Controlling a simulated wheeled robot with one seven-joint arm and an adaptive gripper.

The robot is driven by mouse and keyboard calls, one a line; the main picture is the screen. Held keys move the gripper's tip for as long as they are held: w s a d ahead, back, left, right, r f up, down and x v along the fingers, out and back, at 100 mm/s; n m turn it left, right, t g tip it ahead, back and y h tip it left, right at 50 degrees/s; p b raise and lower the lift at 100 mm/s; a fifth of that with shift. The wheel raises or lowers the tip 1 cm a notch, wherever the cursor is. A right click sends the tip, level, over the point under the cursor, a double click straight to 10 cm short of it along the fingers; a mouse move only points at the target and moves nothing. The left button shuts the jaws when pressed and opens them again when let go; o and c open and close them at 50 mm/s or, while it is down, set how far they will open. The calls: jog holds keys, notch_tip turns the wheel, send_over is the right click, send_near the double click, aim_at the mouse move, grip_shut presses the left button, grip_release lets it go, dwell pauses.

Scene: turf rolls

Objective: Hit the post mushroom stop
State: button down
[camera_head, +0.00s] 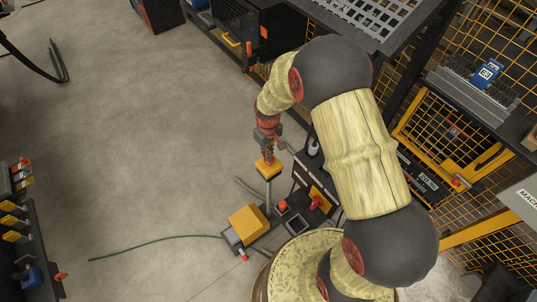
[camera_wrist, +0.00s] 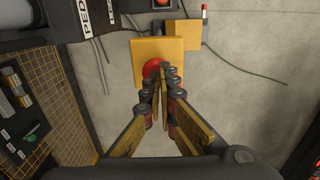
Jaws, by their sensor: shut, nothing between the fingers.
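The post mushroom stop is a red round button (camera_wrist: 153,67) on a yellow box (camera_wrist: 174,48), seen in the wrist view just beyond my fingertips. My gripper (camera_wrist: 161,69) is shut and empty, its tips overlapping the red button's edge in the picture; I cannot tell whether they touch it. In the head view the yellow box (camera_head: 268,168) tops a thin grey post, and my gripper (camera_head: 267,154) points down right above it. There the red button is mostly hidden by the gripper.
A larger yellow box (camera_head: 248,223) stands near the post's foot. A panel with a red knob (camera_head: 317,202) and an orange-red button (camera_head: 283,205) are to its right. A green cable (camera_head: 150,242) crosses the floor. Yellow mesh fencing (camera_head: 500,50) stands at right.

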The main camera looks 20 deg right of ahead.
notch_tip(320, 180, up, 13)
jog(key=p, duration=0.2)
jog(key=shift+p, duration=0.3)
dwell(0.3)
